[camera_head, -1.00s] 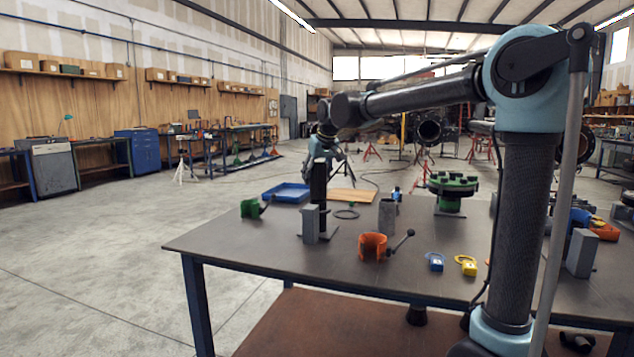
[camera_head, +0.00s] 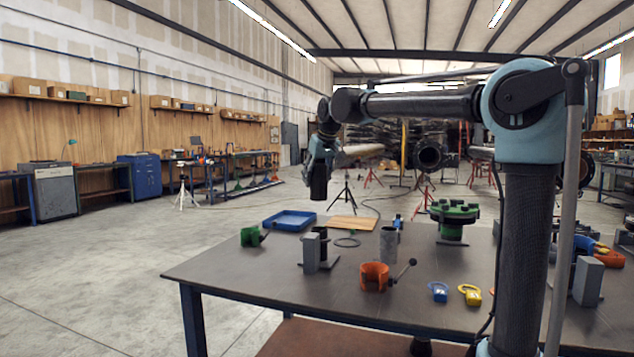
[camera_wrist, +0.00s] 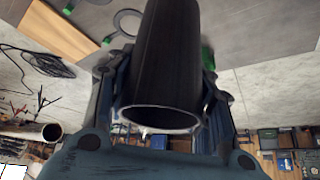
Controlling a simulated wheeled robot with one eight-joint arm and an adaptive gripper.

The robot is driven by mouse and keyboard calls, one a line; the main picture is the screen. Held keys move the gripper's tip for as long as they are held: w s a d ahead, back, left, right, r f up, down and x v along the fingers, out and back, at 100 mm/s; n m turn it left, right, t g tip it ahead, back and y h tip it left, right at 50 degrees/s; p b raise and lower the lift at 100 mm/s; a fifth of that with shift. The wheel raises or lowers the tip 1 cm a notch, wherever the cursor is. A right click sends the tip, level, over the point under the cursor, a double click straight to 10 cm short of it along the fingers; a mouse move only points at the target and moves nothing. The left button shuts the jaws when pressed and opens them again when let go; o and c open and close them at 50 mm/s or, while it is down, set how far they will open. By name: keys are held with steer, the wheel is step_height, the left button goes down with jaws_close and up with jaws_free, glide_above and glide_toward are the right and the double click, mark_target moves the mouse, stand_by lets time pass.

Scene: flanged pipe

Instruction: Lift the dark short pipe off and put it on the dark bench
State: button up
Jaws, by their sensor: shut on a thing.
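My gripper (camera_head: 321,160) is shut on the dark short pipe (camera_head: 319,186), which hangs roughly upright in the air, clear above the dark bench (camera_head: 240,272). In the wrist view the pipe (camera_wrist: 165,65) lies between the two fingers of my gripper (camera_wrist: 163,85), its open round end toward the camera. Below it on the bench, another dark upright cylinder (camera_head: 323,243) stands beside a grey block (camera_head: 311,253). The pipe's lower end is well above that cylinder.
A blue tray (camera_head: 289,220) and a green flanged piece (camera_head: 453,215) are farther back. The bench's front left is bare.

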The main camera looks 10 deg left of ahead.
steer(key=shift+r, duration=2.5)
steer(key=shift+s, duration=0.1)
